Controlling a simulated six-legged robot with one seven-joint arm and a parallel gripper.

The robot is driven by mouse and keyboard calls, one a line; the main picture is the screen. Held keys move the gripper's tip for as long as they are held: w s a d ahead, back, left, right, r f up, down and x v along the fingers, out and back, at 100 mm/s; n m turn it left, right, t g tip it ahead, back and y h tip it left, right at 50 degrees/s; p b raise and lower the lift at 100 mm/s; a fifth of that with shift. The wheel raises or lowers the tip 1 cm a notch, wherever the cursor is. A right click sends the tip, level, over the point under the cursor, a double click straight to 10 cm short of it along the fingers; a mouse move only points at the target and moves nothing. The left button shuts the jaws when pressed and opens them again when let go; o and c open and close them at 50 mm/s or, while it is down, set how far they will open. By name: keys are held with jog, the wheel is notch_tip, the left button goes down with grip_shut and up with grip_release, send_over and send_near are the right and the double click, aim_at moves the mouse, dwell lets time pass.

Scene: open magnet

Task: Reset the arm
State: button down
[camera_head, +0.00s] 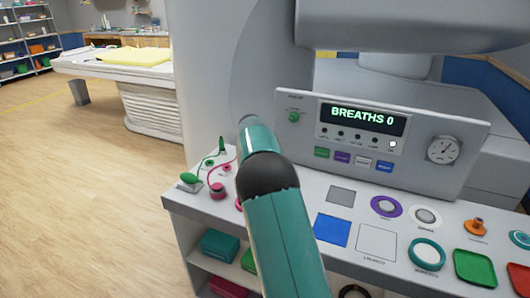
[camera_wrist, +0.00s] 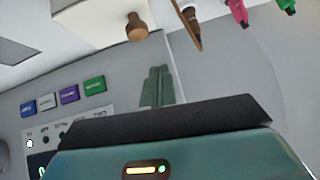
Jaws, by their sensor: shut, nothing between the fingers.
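My teal and black arm (camera_head: 282,225) rises from the bottom middle of the head view and reaches in front of the console (camera_head: 460,165). Its far end hides whatever lies behind it, and I cannot make out my fingers there. In the wrist view my gripper (camera_wrist: 157,85) shows as two teal fingers held together, shut and empty.
The worktop holds a blue square (camera_head: 331,230), a purple ring (camera_head: 386,207), a teal ring (camera_head: 427,254) and a green tray (camera_head: 474,268). Green and pink plugs with cords (camera_head: 217,190) lie left of my arm. A patient bed (camera_head: 140,95) stands at the back left. The left floor is clear.

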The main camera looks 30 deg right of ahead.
jog(key=s+a+r+n+y, duration=0.1)
jog(key=s+a+r+n, duration=0.1)
jog(key=s+a+r, duration=0.55)
jog(key=s+a+r+n+y, duration=0.15)
jog(key=s+a, duration=0.35)
jog(key=s, duration=0.6)
jog(key=s+a+r+n+y, duration=0.1)
jog(key=s+a+r+y, duration=0.1)
jog(key=s+a+r, duration=0.55)
jog(key=s+a+f+n, duration=0.2)
jog(key=s+a, duration=0.1)
jog(key=s, duration=0.5)
jog(key=s+a+f+n+y, duration=0.1)
jog(key=s+a+f+n, duration=0.1)
jog(key=s, duration=0.5)
jog(key=s+a+f+n+y, duration=0.1)
jog(key=s+a+f+n, duration=0.1)
jog(key=s, duration=0.6)
jog(key=a+f, duration=0.1)
jog(key=a, duration=0.1)
jog(key=shift+s+a+f+g, duration=0.3)
jog(key=shift+a+f, duration=0.05)
jog(key=shift+f, duration=0.05)
